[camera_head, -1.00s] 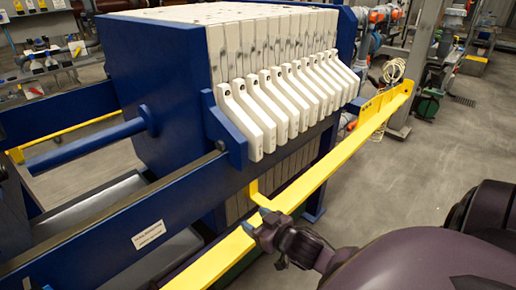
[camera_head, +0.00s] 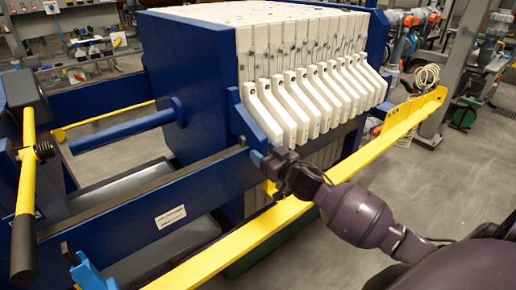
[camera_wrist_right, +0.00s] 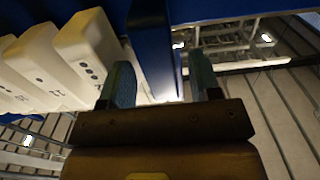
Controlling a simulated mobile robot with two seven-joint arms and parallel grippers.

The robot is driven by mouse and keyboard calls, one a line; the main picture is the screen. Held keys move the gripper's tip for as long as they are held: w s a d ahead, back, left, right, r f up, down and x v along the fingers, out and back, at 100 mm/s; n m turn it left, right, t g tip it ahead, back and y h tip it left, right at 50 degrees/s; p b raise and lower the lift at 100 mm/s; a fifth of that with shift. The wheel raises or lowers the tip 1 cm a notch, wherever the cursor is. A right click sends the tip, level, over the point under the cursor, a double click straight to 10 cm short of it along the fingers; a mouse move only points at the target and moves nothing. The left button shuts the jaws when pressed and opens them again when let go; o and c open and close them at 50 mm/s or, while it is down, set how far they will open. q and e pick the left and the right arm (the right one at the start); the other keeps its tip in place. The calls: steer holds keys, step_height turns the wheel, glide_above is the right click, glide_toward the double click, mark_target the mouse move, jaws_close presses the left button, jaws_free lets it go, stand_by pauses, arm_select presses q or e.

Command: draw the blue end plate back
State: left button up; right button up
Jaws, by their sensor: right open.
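The blue end plate (camera_head: 195,70) stands upright against the left end of the stack of white filter plates (camera_head: 290,50). Its blue side arm (camera_head: 255,118) slopes down to the near blue rail. My right gripper (camera_head: 267,160) is at the lower end of this arm, just above the yellow bar. In the right wrist view, my right gripper (camera_wrist_right: 163,88) is open, with the blue arm (camera_wrist_right: 153,45) showing between and beyond its fingertips; I cannot tell if they touch. Light-blue fingertips of my left gripper (camera_head: 88,272) show at the bottom left edge; their opening is unclear.
A yellow bar (camera_head: 340,165) runs along the near side, below my right gripper. A yellow lever with a black end (camera_head: 25,200) stands at the left. A blue rod (camera_head: 125,130) joins the end plate from the left.

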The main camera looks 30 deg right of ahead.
steer(key=shift+w+a, duration=0.1)
steer(key=shift+w, duration=1.6)
jaws_close()
